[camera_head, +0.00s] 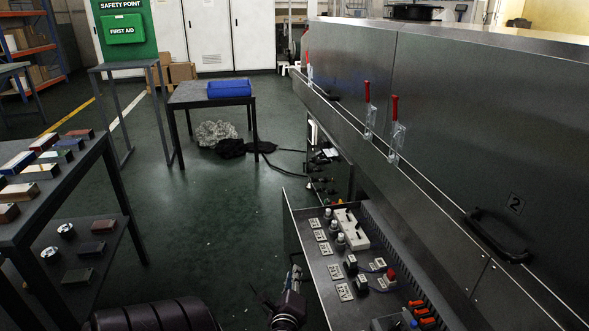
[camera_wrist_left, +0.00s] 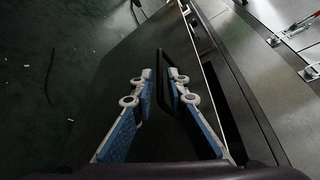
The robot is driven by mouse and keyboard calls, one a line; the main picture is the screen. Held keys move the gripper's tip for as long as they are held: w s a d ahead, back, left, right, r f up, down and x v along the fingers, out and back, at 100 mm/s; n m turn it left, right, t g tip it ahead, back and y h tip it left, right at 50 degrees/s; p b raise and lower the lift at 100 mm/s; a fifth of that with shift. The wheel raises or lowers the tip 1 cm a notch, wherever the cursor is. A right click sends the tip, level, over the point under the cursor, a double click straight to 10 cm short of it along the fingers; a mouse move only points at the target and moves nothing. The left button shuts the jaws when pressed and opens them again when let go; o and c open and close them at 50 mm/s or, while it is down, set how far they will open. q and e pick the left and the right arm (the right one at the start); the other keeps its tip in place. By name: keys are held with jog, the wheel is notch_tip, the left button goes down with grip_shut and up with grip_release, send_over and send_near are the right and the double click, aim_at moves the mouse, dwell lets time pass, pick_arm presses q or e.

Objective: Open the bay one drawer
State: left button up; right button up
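A long dark drawer (camera_head: 290,232) stands out from the side of the dryer, open at the top, with switches, labels and orange-red parts inside. No number shows on it, so I cannot tell its bay. My left gripper (camera_head: 287,308) is low beside its outer face, partly cut off by the frame edge. In the left wrist view the blue-padded fingers of the left gripper (camera_wrist_left: 160,76) are apart, on either side of a black bar handle (camera_wrist_left: 178,82) on a dark panel. Contact with the handle is unclear. My right gripper is not in view.
The dryer (camera_head: 440,110) fills the right side, with red-handled clamps (camera_head: 395,125), a lid handle (camera_head: 495,235) and a "2" label. Another opening with cables (camera_head: 322,165) lies farther back. A rack of blocks (camera_head: 85,215) stands left; green floor between is mostly clear.

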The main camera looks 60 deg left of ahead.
pick_arm(q)
jog(key=v, duration=0.8)
jog(key=shift+s+d, duration=0.15)
jog(key=shift+d, duration=0.05)
